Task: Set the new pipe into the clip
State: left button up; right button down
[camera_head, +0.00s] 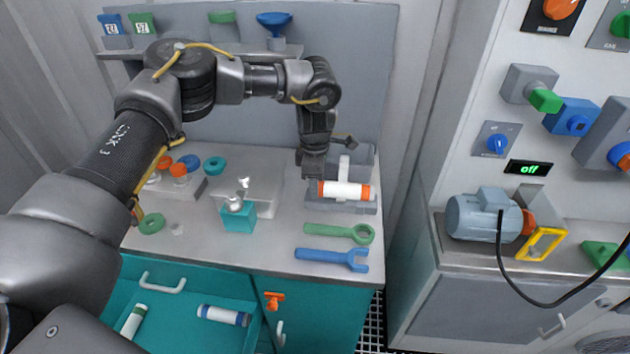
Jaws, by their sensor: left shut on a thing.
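A white pipe with orange ends (345,189) lies level over a grey clip block (343,207) at the right back of the bench. I cannot tell whether it is fully seated or held just above the block. A white upright part (344,166) stands behind the pipe. My left gripper (313,176) points down at the pipe's left end and is shut on it; the fingertips are small and partly hidden. My right gripper is out of view.
A green wrench (340,232) and a blue wrench (333,257) lie in front of the clip. The open teal drawer (180,275) holds a blue-ended pipe (223,315) and a green-ended pipe (133,320).

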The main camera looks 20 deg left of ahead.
pick_arm(q)
jog(key=shift+f, duration=0.25)
dwell(0.4)
jog(key=o, duration=1.1)
jog(key=shift+r, duration=0.15)
notch_tip(320, 180, up, 11)
jog(key=shift+f+b, duration=0.2)
jog(key=shift+b, duration=0.15)
